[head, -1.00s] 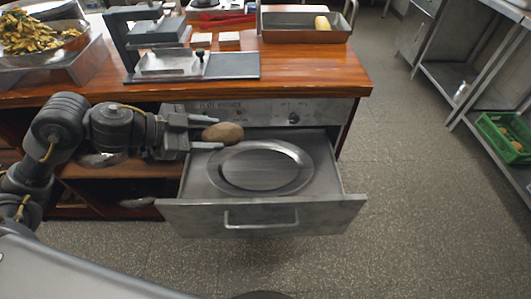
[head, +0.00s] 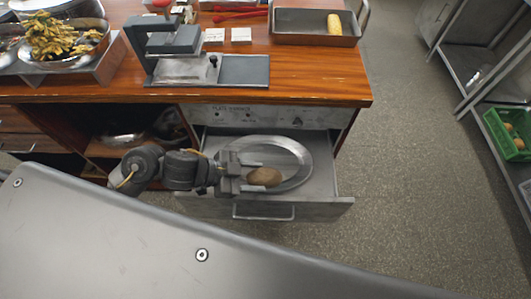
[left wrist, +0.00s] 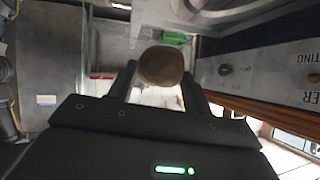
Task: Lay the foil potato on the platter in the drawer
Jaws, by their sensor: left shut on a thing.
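The potato (head: 265,177) is brown and rounded, with no shiny foil visible on it. My left gripper (head: 256,176) is shut on it, a finger on each side. It also shows between the fingers in the left wrist view (left wrist: 161,66). The platter (head: 307,156) is an oval metal dish with a raised rim, lying in the open drawer (head: 325,180). The potato is in front of the platter's near part in the head view; I cannot tell whether it touches the platter. The gripper hides part of the platter's left side. My right gripper is not in view.
The drawer sits open under the wooden counter (head: 320,85). On the counter are a press (head: 180,55), a metal pan (head: 290,27) with a yellow piece, and a food dish at left. A green crate (head: 510,135) stands on the right shelf. The floor right of the drawer is clear.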

